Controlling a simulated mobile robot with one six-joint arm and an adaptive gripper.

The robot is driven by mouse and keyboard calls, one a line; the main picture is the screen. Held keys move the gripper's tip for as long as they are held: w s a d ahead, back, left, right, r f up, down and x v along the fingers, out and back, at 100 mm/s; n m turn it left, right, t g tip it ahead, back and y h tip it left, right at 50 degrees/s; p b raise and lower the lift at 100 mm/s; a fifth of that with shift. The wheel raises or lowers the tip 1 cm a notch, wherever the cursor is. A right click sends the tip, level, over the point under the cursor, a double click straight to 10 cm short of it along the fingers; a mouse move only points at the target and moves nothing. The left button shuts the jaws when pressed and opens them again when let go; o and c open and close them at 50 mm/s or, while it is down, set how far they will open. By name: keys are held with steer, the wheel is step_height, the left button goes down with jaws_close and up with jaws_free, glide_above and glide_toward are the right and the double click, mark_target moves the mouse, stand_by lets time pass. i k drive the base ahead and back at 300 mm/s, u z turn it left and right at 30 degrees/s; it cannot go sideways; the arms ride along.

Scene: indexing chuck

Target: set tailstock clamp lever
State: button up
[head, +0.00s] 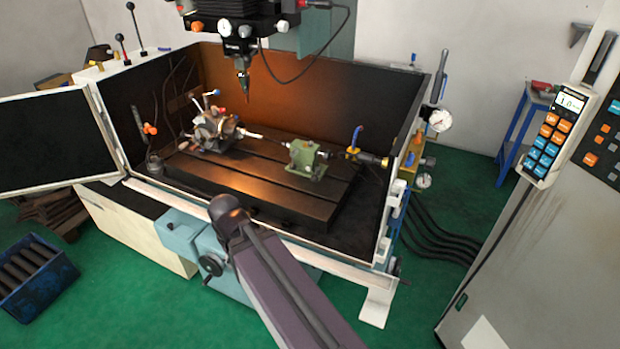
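The green tailstock (306,159) stands on the right part of the dark slotted machine table (240,187). A dark knob or handle sticks out at its right side; I cannot tell which part is the clamp lever or how it is set. The silver indexing chuck (213,130) stands to its left, with blue-tipped handles on top. A thin bar or shaft runs from the chuck toward the tailstock. My arm reaches up from the bottom of the picture, its bend in front of the machine's front edge. My gripper is not in view.
Dark splash walls enclose the table at the back and sides. The machine head with its tool (243,75) hangs above the chuck. A yellow-and-black fitting with a blue handle (356,136) is right of the tailstock. A control cabinet (530,270) stands at right.

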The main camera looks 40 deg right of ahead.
mark_target(314, 177)
steer(key=u, duration=0.2)
steer(key=k, duration=0.45)
steer(key=z, duration=0.95)
steer(key=i, duration=0.5)
steer(key=z, duration=0.05)
